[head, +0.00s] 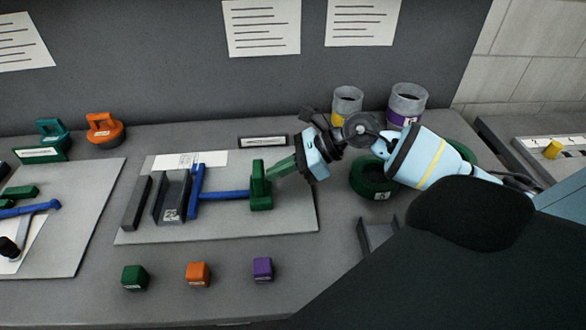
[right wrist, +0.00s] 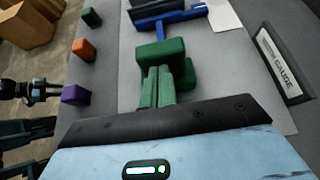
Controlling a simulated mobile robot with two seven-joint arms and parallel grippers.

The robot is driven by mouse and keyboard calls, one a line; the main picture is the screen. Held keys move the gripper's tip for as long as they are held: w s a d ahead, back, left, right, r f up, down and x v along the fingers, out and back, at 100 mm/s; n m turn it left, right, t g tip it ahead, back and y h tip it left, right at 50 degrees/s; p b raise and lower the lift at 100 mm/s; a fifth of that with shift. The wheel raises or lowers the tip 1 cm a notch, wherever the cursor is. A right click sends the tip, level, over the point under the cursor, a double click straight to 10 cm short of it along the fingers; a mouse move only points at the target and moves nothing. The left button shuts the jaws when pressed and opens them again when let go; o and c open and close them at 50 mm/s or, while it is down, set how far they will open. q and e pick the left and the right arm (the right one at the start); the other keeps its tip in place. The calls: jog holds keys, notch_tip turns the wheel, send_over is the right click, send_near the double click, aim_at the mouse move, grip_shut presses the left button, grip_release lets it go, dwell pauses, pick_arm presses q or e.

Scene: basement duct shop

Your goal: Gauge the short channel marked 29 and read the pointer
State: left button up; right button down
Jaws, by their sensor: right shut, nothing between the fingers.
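A short dark grey channel (head: 172,197) lies on a grey board (head: 230,226) in the head view; its white label is too small to read. A blue T-shaped gauge (head: 222,195) lies beside it, its crossbar along the channel's right side; whether they touch I cannot tell. A green block (head: 261,188) stands at the gauge's right end. My right gripper (head: 276,171) is shut and empty, its green fingers pointing at the block. In the right wrist view the fingertips (right wrist: 159,72) overlap the green block (right wrist: 172,52); contact is unclear. No pointer reading is legible.
A dark bar (head: 136,203) lies left of the channel. Green (head: 134,277), orange (head: 198,273) and purple (head: 263,269) cubes line the front. A GAUGE plate (right wrist: 282,66) sits behind the board. Grey cups (head: 408,103) and a green ring (head: 372,181) stand right.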

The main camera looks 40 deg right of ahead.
jog(key=w+a, duration=0.1)
jog(key=a, duration=0.1)
jog(key=w+a, duration=0.2)
jog(key=a, duration=0.1)
jog(key=shift+w+a, duration=0.25)
jog(key=shift+a, duration=0.05)
jog(key=shift+w+a+r, duration=0.1)
jog(key=shift+w+a, duration=0.1)
jog(key=shift+a, duration=0.2)
pick_arm(q)
jog(key=shift+w+d+r, duration=0.1)
jog(key=shift+w+r, duration=0.2)
pick_arm(e)
jog(key=shift+s, duration=0.1)
pick_arm(q)
jog(key=shift+s+f, duration=0.15)
jog(key=shift+s, duration=0.1)
